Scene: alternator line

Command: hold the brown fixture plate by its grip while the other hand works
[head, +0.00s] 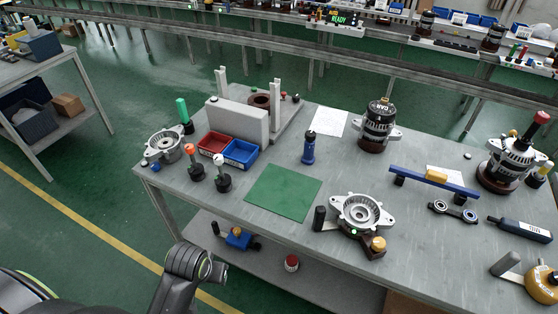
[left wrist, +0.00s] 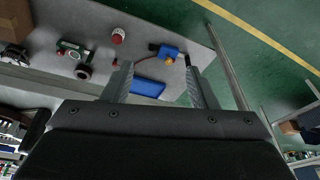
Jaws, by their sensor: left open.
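A silver alternator housing (head: 361,211) sits near the table's front edge in the head view. A dark plate, apparently the brown fixture plate (head: 366,240), shows only in part beneath it. An upright black grip (head: 319,218) stands at its left side and a brass knob (head: 378,244) at its front right. A small green light shows at the front. My left gripper (left wrist: 160,82) is open in the left wrist view, with nothing visibly held. Its fingers are not seen in the head view, where only part of my arm shows. My right gripper is not in view.
A green mat (head: 283,192) lies left of the housing. Red (head: 214,142) and blue (head: 241,154) bins stand behind it. A blue bar (head: 434,182) and a bearing link (head: 453,211) lie to the right. The lower shelf (head: 315,285) holds a red-capped can (left wrist: 118,36).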

